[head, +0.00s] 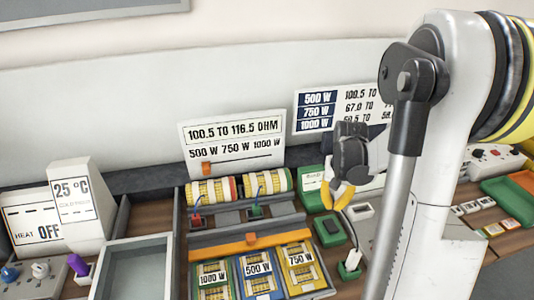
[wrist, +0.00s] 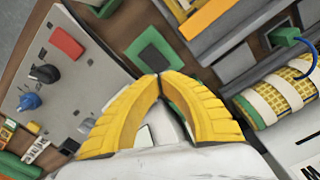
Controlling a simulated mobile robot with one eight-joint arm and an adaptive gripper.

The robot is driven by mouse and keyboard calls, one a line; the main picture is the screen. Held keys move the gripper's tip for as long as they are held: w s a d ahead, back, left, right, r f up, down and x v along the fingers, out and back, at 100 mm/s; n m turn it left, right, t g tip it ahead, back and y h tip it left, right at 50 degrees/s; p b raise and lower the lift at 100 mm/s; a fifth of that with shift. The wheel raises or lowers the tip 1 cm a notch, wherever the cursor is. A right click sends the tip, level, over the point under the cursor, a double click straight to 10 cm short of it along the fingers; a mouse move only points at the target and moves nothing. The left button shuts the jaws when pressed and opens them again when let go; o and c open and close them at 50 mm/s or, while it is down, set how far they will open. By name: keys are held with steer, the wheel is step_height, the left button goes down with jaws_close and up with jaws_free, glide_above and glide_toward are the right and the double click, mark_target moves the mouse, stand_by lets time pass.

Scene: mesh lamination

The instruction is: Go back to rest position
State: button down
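My gripper (head: 336,200) has yellow fingers and hangs over the bench, to the right of the coil case, in the head view. In the wrist view my gripper (wrist: 162,76) shows both fingertips meeting, with nothing seen between them. A green block with a dark square top (wrist: 152,57) lies beyond the fingertips. It appears below and apart from them. My grey and white arm fills much of the right side of the head view.
The coil case (head: 181,245) holds two striped coils on top and labelled 1000 W, 500 W and 750 W blocks in front. An ohm sign (head: 232,140) stands behind it. A grey tray (head: 133,250), a 25 °C box (head: 78,205) and a green tray (head: 508,200) flank the area.

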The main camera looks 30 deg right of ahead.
steer(key=s+a+r+n+t+b, duration=0.1)
steer(key=a+r+n+t, duration=0.1)
steer(key=a, duration=0.6)
steer(key=s+a+r+n+t+b, duration=0.1)
steer(key=s+a+r+n+t, duration=0.1)
steer(key=a+r, duration=0.4)
steer(key=s+a+r+n+t+b, duration=0.1)
steer(key=s+a+r+n+t, duration=0.1)
steer(key=a, duration=0.9)
step_height(320, 180, up, 2)
steer(key=n+t, duration=0.1)
steer(key=n, duration=0.1)
steer(key=shift+s+a+n+b, duration=0.25)
steer(key=shift+n+b, duration=0.05)
steer(key=shift+b, duration=0.05)
